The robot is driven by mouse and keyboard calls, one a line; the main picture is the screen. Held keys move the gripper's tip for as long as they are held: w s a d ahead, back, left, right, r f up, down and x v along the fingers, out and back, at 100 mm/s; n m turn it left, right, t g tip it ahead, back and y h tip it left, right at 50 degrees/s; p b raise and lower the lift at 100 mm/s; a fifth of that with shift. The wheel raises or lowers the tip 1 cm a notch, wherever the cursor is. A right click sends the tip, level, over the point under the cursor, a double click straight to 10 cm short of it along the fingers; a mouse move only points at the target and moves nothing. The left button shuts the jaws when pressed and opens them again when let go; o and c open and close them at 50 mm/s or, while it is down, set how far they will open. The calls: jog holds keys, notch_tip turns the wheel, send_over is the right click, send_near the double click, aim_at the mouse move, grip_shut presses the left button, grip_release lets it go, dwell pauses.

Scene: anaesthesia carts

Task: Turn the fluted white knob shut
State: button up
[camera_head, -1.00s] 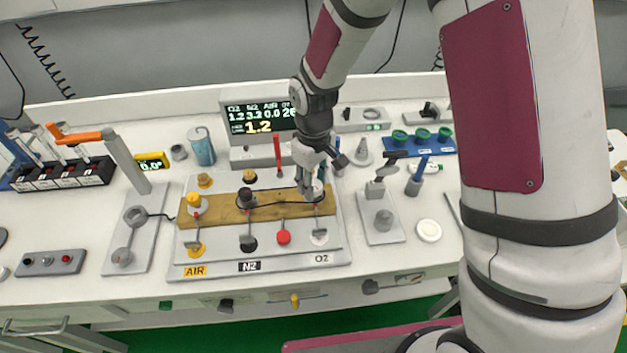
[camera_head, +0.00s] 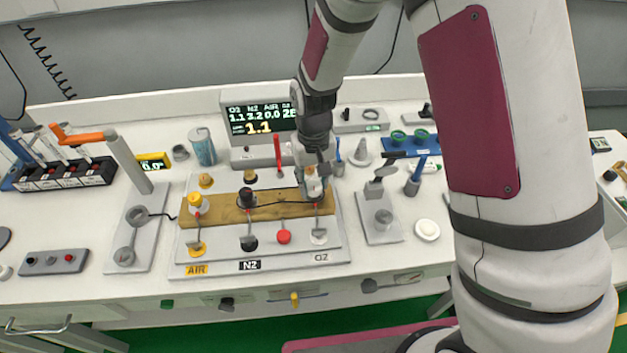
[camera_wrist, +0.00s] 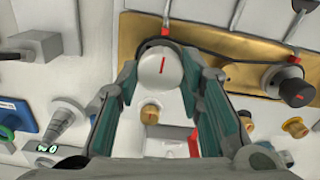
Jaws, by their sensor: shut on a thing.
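The fluted white knob (camera_wrist: 161,68) fills the space between my fingers in the wrist view. Its face has a red line that stands nearly upright in that view. In the head view the knob (camera_head: 314,188) shows in part at the right end of the brass plate (camera_head: 275,212), above the O2 label. My gripper (camera_wrist: 161,73) is shut on the knob, one finger on each side. In the head view my gripper (camera_head: 315,180) comes down from above and hides part of the knob.
A black knob (camera_head: 246,197) and a yellow knob (camera_head: 195,203) stand left on the same plate. A display (camera_head: 258,116) behind reads 1.1 in large digits. A red upright rod (camera_head: 278,152) stands close to my gripper. A grey fixture (camera_head: 381,225) stands to the right.

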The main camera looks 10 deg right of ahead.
aim_at(313, 184)
jog(key=o, duration=1.2)
jog(key=shift+c, duration=0.2)
jog(key=shift+r, duration=0.1)
notch_tip(313, 184, up, 12)
